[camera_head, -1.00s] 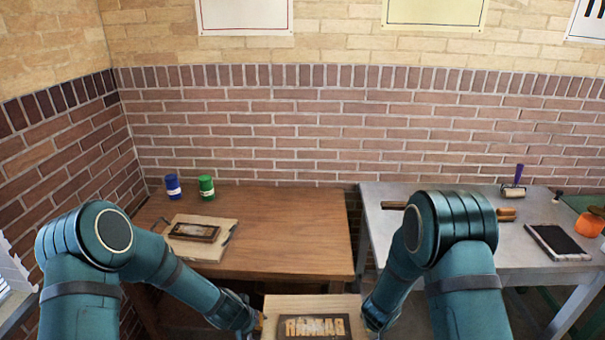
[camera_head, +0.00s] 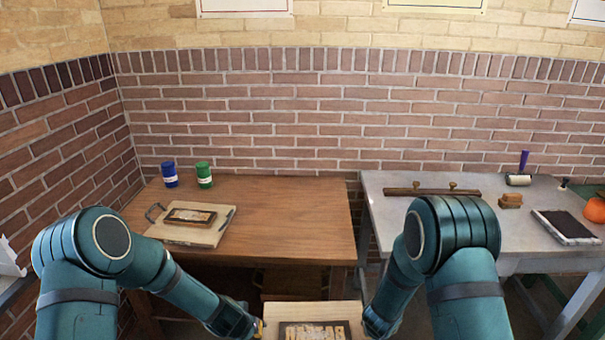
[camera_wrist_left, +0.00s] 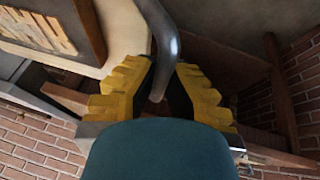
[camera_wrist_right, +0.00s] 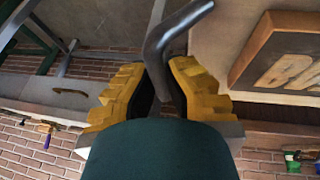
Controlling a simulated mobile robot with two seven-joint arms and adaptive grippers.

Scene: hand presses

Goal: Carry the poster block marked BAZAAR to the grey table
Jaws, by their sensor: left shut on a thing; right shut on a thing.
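The BAZAAR poster block (camera_head: 315,332) is a dark slab with pale raised letters, partly cut off by the bottom edge of the head view. It lies on a light wooden board (camera_head: 312,309) held between my arms. My left gripper (camera_wrist_left: 160,78) is shut on the board's grey bar handle at the left side. My right gripper (camera_wrist_right: 158,78) is shut on the opposite handle. The grey table (camera_head: 525,236) stands at the right, beyond my right arm.
A brown wooden table (camera_head: 290,215) stands ahead, with another board (camera_head: 187,234) bearing a framed block, a blue jar (camera_head: 169,175) and a green jar (camera_head: 204,175). The grey table holds a wooden bar (camera_head: 430,191), a roller (camera_head: 519,179), a dark slab (camera_head: 566,226) and an orange object (camera_head: 595,209).

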